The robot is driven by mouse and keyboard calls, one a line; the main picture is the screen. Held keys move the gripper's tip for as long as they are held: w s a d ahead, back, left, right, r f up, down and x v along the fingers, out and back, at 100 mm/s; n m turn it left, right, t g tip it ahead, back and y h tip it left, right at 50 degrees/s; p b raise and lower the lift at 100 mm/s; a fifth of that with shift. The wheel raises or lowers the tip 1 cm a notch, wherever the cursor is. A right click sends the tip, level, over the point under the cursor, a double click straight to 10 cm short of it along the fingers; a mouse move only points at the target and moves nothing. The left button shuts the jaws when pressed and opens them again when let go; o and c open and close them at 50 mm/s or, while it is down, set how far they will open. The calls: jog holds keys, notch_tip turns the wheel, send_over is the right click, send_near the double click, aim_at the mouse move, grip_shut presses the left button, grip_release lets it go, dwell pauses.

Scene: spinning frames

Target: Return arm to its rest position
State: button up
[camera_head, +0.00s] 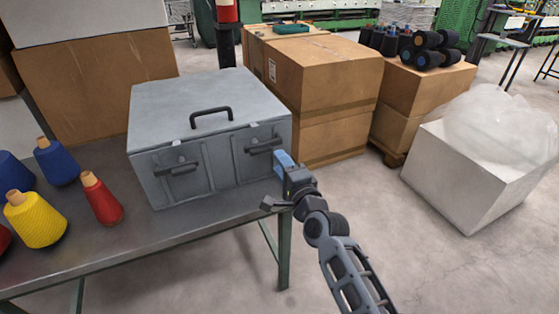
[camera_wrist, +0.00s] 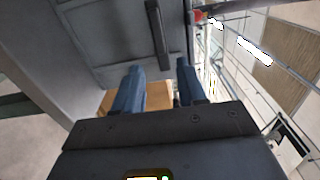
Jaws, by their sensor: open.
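My gripper (camera_head: 276,181) is at the front right corner of a grey metal box (camera_head: 215,100), close to its right-hand latch. In the wrist view its two blue fingers (camera_wrist: 160,84) are spread apart with nothing held between them. The box stands shut on the table, with a black handle (camera_head: 211,117) on its lid and dark latches on its front. A dark bar on the grey box (camera_wrist: 110,30) shows beyond the fingers in the wrist view. I cannot tell whether a finger touches the box.
The table (camera_head: 180,228) holds yellow (camera_head: 37,220), red (camera_head: 101,198) and blue (camera_head: 56,162) yarn cones at left. Cardboard boxes (camera_head: 320,85) stand behind. A white bin (camera_head: 465,185) with clear plastic is at right. Floor between table and bin is free.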

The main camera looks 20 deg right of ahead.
dwell(0.3)
jog(key=s+d+f+n, duration=0.1)
jog(key=s+f+n, duration=0.15)
jog(key=s, duration=0.65)
jog(key=s+d+f+n+g, duration=0.15)
jog(key=s+n, duration=0.25)
jog(key=s, duration=0.5)
jog(key=s+d+f+n, duration=0.1)
jog(key=s+f+n, duration=0.15)
jog(key=s, duration=0.65)
jog(key=s+a+r+n, duration=0.1)
jog(key=s+r+n, duration=0.2)
jog(key=s, duration=0.5)
jog(key=s+a+r+n+g, duration=0.1)
jog(key=s+a+r+n, duration=0.1)
jog(key=s+r, duration=0.3)
jog(key=s+a+r+n, duration=0.2)
jog(key=s+r+n, duration=0.2)
jog(key=s, duration=0.7)
jog(key=shift+s+a+r+g, duration=0.15)
jog(key=shift+s+a+g, duration=0.1)
jog(key=shift+g, duration=0.1)
